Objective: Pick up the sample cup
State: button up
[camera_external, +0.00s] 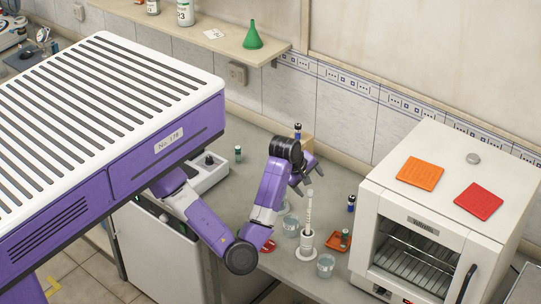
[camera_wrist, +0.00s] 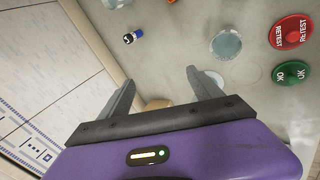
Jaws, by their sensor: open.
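Clear cups stand on the grey bench: one with pale liquid (camera_external: 326,265) at the front, one (camera_external: 291,222) left of a white upright stand (camera_external: 307,240). I cannot tell which is the sample cup. In the wrist view a cup with bluish liquid (camera_wrist: 226,43) is at upper right, beyond the fingertips. Another clear round shape is partly hidden behind the right finger, and a cup is cut off at the top edge. My gripper (camera_external: 304,182) is open and empty above the bench, behind the stand; its spread fingers also show in the wrist view (camera_wrist: 160,79).
Small capped vials (camera_external: 351,203) (camera_wrist: 133,37) stand on the bench. An orange tray (camera_external: 338,240) is right of the stand. Red RETEST (camera_wrist: 292,31) and green OK (camera_wrist: 291,73) discs lie at right in the wrist view. A white oven (camera_external: 430,220) limits the right side.

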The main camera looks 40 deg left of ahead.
jog(key=w+a+f+g+b, duration=0.1)
jog(key=a+f+g, duration=0.15)
jog(key=f, duration=0.35)
jog(key=s+f+m+g+y+p, duration=0.1)
jog(key=s+f+m+g+p, duration=0.25)
jog(key=s, duration=0.45)
jog(key=shift+m, duration=0.25)
jog(key=shift+w+d+f, duration=0.15)
jog(key=shift+w+f, duration=0.05)
jog(key=shift+f, duration=1.5)
jog(key=shift+w+d+f, duration=0.1)
jog(key=shift+w+f, duration=0.05)
jog(key=shift+f, duration=1.5)
jog(key=c, duration=1.5)
jog(key=shift+r, duration=0.15)
notch_tip(320, 180, up, 20)
jog(key=shift+f+b, duration=0.1)
jog(key=shift+b, duration=0.25)
